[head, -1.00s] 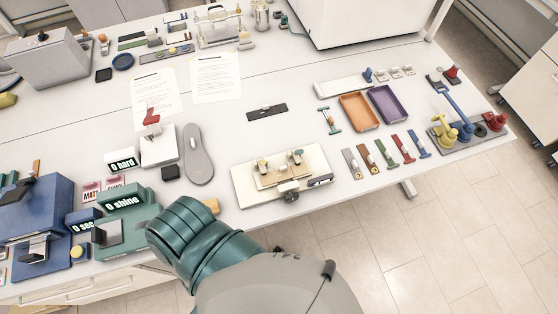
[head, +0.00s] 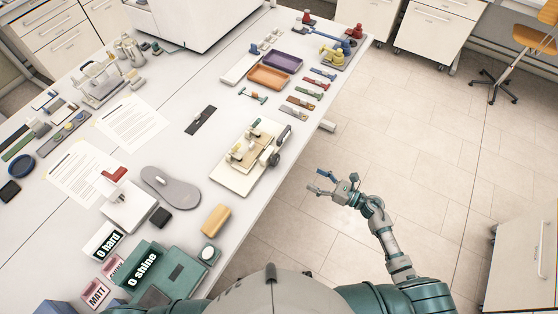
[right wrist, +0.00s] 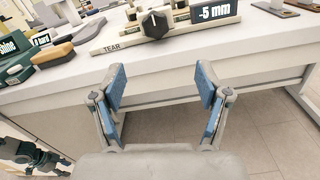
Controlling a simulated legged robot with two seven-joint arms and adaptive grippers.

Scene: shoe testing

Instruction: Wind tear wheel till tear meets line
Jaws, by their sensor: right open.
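The tear tester is a cream base (head: 233,179) with small clamps on top, near the table's front edge. Its dark wheel (head: 274,159) sticks out on the front side. In the right wrist view the wheel (right wrist: 155,25) stands between the word TEAR and a display (right wrist: 213,12) reading -5 mm. The tear and the line cannot be made out. My right gripper (head: 316,181) is open and empty, off the table edge, apart from the wheel. In the right wrist view its blue-padded fingers (right wrist: 160,78) are spread below the wheel. A dark arm part at lower left there may be my left gripper.
A tan block (head: 215,220), a grey sole (head: 170,188) and a green "0 shine" device (head: 178,268) stand left of the tester. Coloured strips, an orange tray (head: 268,77) and a purple tray (head: 283,63) lie beyond it. Open floor lies right of the table.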

